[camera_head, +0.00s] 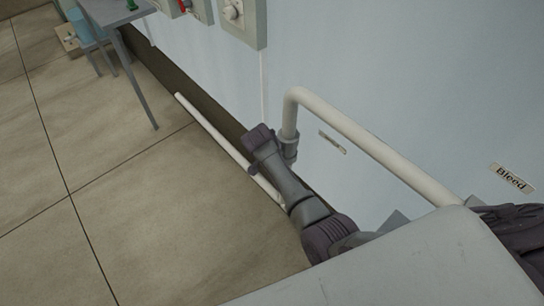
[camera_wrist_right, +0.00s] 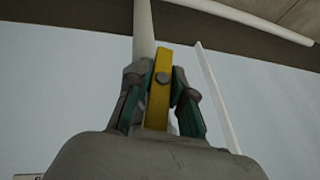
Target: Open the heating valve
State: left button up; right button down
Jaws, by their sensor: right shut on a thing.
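In the right wrist view, my right gripper (camera_wrist_right: 160,100) is shut on a flat yellow lever (camera_wrist_right: 160,60). The lever stands between its two teal-padded fingers, with a round bolt on its face. A white pipe (camera_wrist_right: 143,30) runs just behind the lever. The valve body is hidden behind the lever and gripper. In the head view the lever and both grippers' fingertips are hidden; only dark arm links of mine show, in front of the wall pipe. No label naming the heating valve is readable.
In the head view, a bent white pipe (camera_head: 365,140) runs along the blue wall (camera_head: 400,70), by a "Bleed" label (camera_head: 512,177) and an unreadable label (camera_head: 332,142). Another white pipe (camera_head: 215,133) lies low along the wall. A grey table (camera_head: 115,18) stands upper left.

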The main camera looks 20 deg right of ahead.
jog(key=shift+g, duration=0.8)
jog(key=shift+n+g+h+b, duration=0.3)
jog(key=shift+g+h+b, duration=0.1)
jog(key=c, duration=1.1)
grip_release()
jog(key=shift+d, duration=0.1)
jog(key=shift+a+r, duration=0.2)
jog(key=shift+r, duration=0.05)
jog(key=v, duration=0.7)
jog(key=shift+d, duration=0.1)
